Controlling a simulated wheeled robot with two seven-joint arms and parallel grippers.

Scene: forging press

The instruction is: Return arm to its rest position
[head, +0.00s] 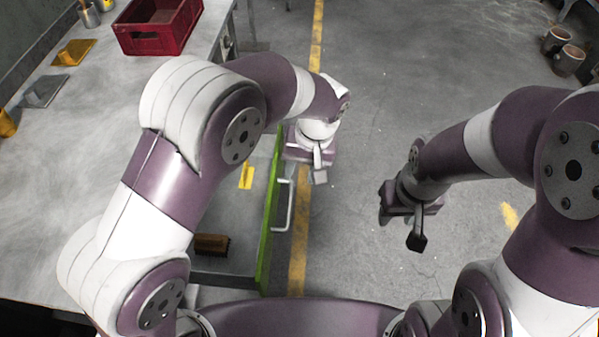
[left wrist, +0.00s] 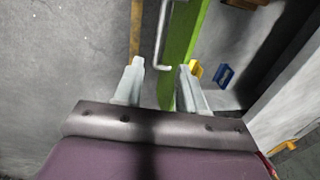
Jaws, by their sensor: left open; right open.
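My left arm reaches from the left across the workbench (head: 60,225), bent over its right edge. My left gripper (head: 319,172) hangs in front of an open drawer (head: 266,215) with a green front. In the left wrist view its two fingers (left wrist: 158,85) are apart with nothing between them, and the drawer's metal handle (left wrist: 160,42) lies beyond the fingertips. In the head view the handle (head: 287,205) is left of and below the gripper. My right gripper (head: 405,225) hangs over the floor at the right, apart from everything; its jaw gap is hard to see.
In the drawer lie a yellow item (head: 246,176) and a brown brush-like block (head: 212,244). A red crate (head: 158,25) stands on the bench. Cups (head: 567,60) sit at the upper right. The floor between the grippers, crossed by a yellow line (head: 298,245), is clear.

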